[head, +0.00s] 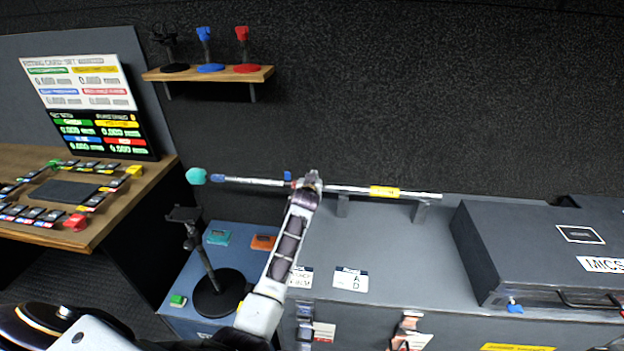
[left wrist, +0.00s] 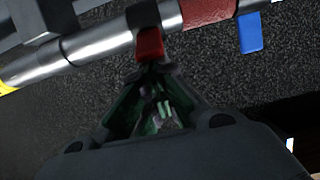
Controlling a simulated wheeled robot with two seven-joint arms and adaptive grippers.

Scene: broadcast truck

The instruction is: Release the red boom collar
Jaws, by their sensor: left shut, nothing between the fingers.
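The boom (head: 345,189) is a silvery pole with coloured bands lying across brackets above the grey case; it also crosses the top of the left wrist view (left wrist: 105,45). In that view a red collar lever (left wrist: 150,44) hangs from the boom, with a red band (left wrist: 208,12) and a blue lever (left wrist: 250,33) to its right. My left gripper (head: 310,180) is at the boom, covering part of it. Its fingertips (left wrist: 153,68) are closed together with nothing between them, right at the red lever's lower end. I cannot tell whether they touch it.
A teal tip (head: 196,176) ends the boom on the left. A black stand (head: 215,290) rises near the case's left end. A dark case (head: 540,250) stands at right. A wall shelf (head: 210,74) holds small stands. A wooden desk (head: 135,190) is at left.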

